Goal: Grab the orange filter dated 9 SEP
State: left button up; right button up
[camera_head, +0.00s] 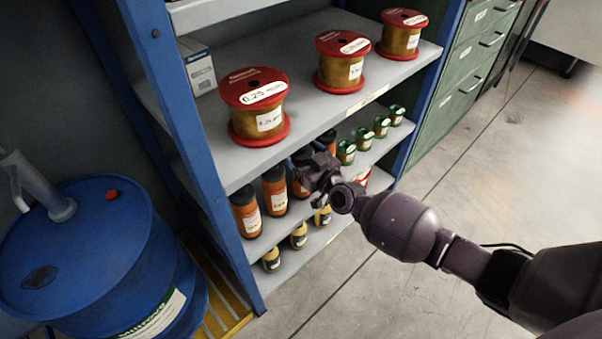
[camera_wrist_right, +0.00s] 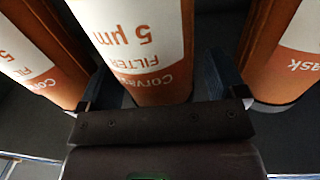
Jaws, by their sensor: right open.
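Several orange filters with black caps and white labels stand in a row on the middle shelf; the front ones are the nearest filter (camera_head: 245,215) and the one behind it (camera_head: 275,192). My right gripper (camera_head: 303,163) reaches into this row and hides part of it. In the right wrist view one orange filter (camera_wrist_right: 163,80) stands between the two open fingers of my right gripper (camera_wrist_right: 163,92). Its label reads, upside down, "FILTER 5 µm". No date is readable on any filter. My left gripper is not in view.
Neighbouring orange filters (camera_wrist_right: 40,70) and (camera_wrist_right: 285,65) stand close on both sides of the fingers. The upper shelf (camera_head: 310,105) holds red spools (camera_head: 258,105). Green-capped jars (camera_head: 346,152) stand farther along; yellow-banded ones (camera_head: 271,258) stand below. A blue drum (camera_head: 90,250) is left.

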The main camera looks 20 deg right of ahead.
jog(key=shift+c, duration=0.5)
jog(key=c, duration=1.5)
jog(key=shift+o, duration=0.2)
jog(key=shift+r, duration=0.1)
